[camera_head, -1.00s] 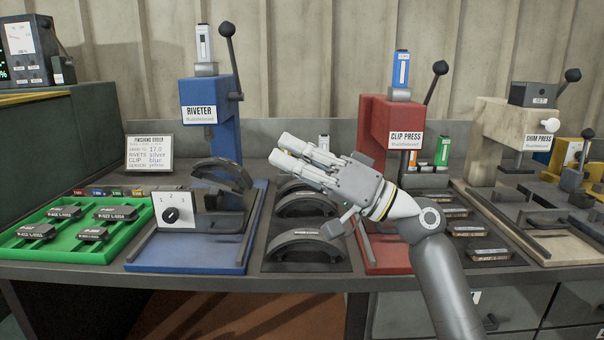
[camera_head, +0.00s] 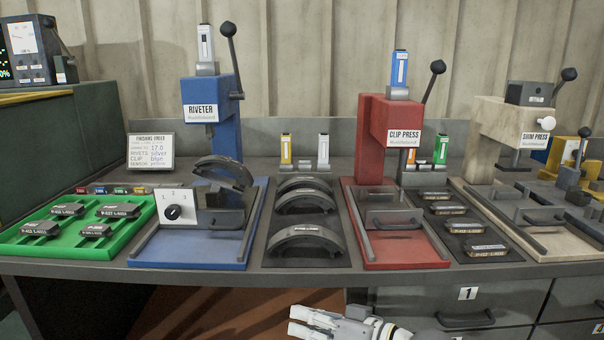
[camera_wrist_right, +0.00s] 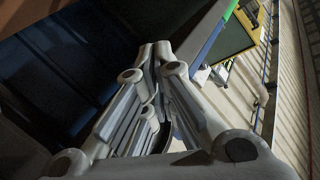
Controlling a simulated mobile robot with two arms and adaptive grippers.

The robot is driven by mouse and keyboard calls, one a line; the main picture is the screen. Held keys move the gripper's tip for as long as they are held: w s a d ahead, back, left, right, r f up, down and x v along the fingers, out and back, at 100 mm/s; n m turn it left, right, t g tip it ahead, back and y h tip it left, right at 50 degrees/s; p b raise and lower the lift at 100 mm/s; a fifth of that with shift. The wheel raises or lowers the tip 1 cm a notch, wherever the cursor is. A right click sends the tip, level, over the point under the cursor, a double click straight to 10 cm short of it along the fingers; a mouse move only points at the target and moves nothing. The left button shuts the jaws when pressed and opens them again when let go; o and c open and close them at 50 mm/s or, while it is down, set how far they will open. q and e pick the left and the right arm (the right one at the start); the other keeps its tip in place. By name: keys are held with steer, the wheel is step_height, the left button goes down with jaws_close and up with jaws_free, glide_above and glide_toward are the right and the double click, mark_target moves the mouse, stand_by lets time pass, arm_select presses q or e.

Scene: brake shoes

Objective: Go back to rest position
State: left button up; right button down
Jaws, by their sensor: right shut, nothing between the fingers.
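My left gripper is in neither view.
The workbench (camera_head: 330,263) carries a blue riveter (camera_head: 222,125), a red clip press (camera_head: 377,140), a beige shim press (camera_head: 492,130), a green tray (camera_head: 128,240) with several pads, and curved brake shoes (camera_head: 305,240). Grey drawers (camera_head: 520,310) are below at right.

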steer(key=s+d+f+m+g+h, duration=0.1)
steer(key=s+d+f+h, duration=0.45)
steer(key=s+f, duration=0.35)
steer(key=s+d+f+m+g+h, duration=0.1)
steer(key=s+d+f+h, duration=0.3)
steer(key=s+d+f, duration=0.6)
steer(key=s+d+f+m+g+h, duration=0.1)
steer(key=s+d+f+g+h, duration=0.3)
steer(key=s, duration=0.4)
step_height(320, 180, down, 18)
steer(key=p, duration=0.7)
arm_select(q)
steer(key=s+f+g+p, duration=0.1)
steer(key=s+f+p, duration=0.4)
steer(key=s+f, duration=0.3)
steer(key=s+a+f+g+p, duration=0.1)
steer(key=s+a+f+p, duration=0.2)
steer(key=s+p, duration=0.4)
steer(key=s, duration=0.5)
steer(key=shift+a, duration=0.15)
arm_select(e)
steer(key=s+d+f, duration=0.2)
steer(key=s, duration=0.7)
steer(key=s+d+f+g, duration=0.1)
steer(key=s+f, duration=0.2)
steer(key=s, duration=0.6)
steer(key=shift+d+f, duration=0.25)
steer(key=shift+d, duration=0.1)
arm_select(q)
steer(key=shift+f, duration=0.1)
